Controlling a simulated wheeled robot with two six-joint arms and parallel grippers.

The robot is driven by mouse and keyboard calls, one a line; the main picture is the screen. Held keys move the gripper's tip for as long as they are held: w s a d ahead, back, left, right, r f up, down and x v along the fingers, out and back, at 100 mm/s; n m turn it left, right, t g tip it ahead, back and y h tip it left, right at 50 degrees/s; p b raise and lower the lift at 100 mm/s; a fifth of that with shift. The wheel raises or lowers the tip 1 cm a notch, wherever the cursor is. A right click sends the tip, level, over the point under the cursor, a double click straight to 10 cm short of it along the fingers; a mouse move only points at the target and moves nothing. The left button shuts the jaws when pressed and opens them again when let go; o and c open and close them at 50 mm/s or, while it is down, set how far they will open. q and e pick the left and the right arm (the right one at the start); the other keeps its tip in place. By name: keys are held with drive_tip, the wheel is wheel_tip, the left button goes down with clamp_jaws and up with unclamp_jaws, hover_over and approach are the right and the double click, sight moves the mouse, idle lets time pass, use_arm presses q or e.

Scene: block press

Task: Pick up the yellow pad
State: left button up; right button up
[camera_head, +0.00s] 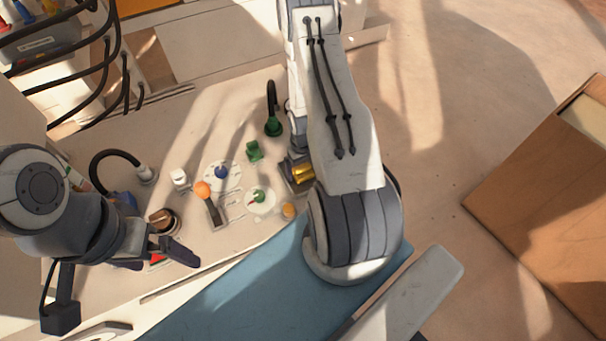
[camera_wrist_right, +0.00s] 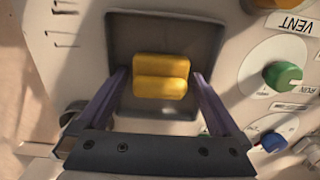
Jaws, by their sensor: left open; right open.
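The yellow pad (camera_wrist_right: 161,76) lies in a dark square recess (camera_wrist_right: 190,32) on the pale panel, seen in the right wrist view. It looks like two yellow bars side by side. My right gripper (camera_wrist_right: 162,82) is open, with one finger on each side of the pad and a gap on both sides. In the head view the yellow pad (camera_head: 302,173) shows partly beside my right arm, which hides my right fingertips. My left gripper (camera_head: 178,248) is open and empty over the lower left of the panel.
Black hoses rise at the upper left. A wooden box (camera_head: 530,185) stands at the right.

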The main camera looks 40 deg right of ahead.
sight(302, 167)
drive_tip(key=c, duration=1.2)
drive_tip(key=shift+r, duration=0.1)
drive_tip(key=shift+r+p, duration=0.85)
drive_tip(key=shift+p, duration=0.05)
wheel_tip(302, 167, up, 3)
drive_tip(key=shift+f+p, duration=0.2)
drive_tip(key=shift+p, duration=1.05)
drive_tip(key=shift+s+d+r+b, duration=0.15)
drive_tip(key=shift+s+d+b, duration=0.35)
drive_tip(key=shift+s+b, duration=0.5)
drive_tip(key=shift+s+d+r+b, duration=0.35)
drive_tip(key=shift+s+r, duration=0.15)
drive_tip(key=shift+s, duration=0.1)
drive_tip(key=shift+s+d+r+b, duration=0.25)
drive_tip(key=shift+s+r+b, duration=0.1)
drive_tip(key=shift+s+r, duration=0.15)
drive_tip(key=s+d+r, duration=0.3)
drive_tip(key=s+r, duration=0.1)
drive_tip(key=s, duration=0.2)
drive_tip(key=shift+s+r+p, duration=0.15)
drive_tip(key=shift+s+p, duration=0.05)
drive_tip(key=shift+p, duration=0.15)
